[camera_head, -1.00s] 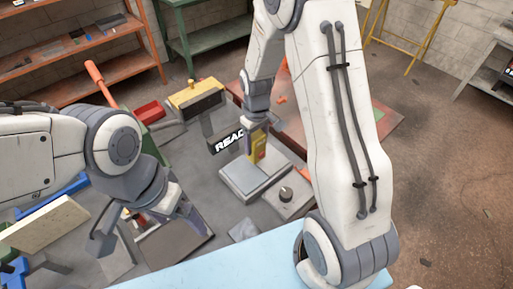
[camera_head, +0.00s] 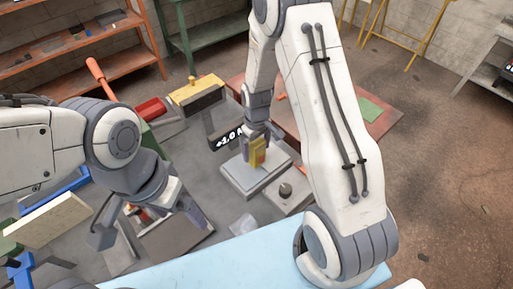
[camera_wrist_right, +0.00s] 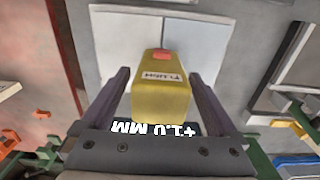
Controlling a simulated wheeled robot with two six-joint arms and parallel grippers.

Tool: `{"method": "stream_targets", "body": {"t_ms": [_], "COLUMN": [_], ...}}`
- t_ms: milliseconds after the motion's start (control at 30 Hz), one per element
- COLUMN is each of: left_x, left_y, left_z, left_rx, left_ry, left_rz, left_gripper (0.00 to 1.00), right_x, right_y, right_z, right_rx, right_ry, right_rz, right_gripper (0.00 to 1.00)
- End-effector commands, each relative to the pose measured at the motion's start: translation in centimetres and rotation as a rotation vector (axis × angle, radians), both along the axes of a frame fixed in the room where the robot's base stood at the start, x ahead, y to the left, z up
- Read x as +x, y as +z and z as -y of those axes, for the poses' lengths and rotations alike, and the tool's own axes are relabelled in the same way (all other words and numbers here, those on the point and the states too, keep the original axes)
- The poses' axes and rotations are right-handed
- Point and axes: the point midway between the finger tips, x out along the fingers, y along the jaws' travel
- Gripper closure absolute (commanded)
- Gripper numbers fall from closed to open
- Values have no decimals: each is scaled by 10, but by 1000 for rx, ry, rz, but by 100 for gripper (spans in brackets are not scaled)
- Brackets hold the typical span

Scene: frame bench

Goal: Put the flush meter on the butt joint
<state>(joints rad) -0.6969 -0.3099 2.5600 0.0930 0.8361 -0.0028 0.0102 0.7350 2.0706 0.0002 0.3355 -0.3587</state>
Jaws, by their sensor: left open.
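The flush meter (camera_head: 257,152) is a yellow block with a red button; in the right wrist view (camera_wrist_right: 161,95) its label faces the camera. It stands upright on the butt joint, two pale plates (camera_head: 238,180) meeting at a seam. In the wrist view the meter covers the near part of the seam between the plates (camera_wrist_right: 118,42). My right gripper (camera_wrist_right: 158,76) is open, one finger on each side of the meter, with visible gaps. It also shows above the meter in the head view (camera_head: 259,140). My left gripper (camera_head: 150,222) is open and empty at the left.
A dark display (camera_head: 228,139) behind the meter reads "+1.0 MM", partly hidden in the head view. A small block with a round knob (camera_head: 286,190) lies right of the plates. A yellow-topped device (camera_head: 197,90) stands behind. A light blue surface (camera_head: 235,265) spans the front.

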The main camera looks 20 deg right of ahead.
Motion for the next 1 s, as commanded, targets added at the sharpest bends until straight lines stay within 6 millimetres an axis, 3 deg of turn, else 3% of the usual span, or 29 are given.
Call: {"method": "stream_targets", "body": {"t_ms": [233, 367, 800, 1000], "left_x": [0, 0, 0, 0], "left_y": [5, -4, -28, -31], "left_z": [0, 0, 0, 0], "left_rx": [0, 0, 0, 0], "left_ry": [0, 0, 5, 5], "left_rz": [0, 0, 0, 0], "left_gripper": [10, 10, 10, 10], "right_x": [0, 2, 1, 0], "right_y": [7, 18, 103, 122], "right_z": [0, 0, 0, 0], "right_rx": [0, 0, 0, 0], "right_ry": [0, 0, 0, 0], "right_rz": [1, 5, 6, 2], "right_gripper": [5, 5, 5, 5]}}
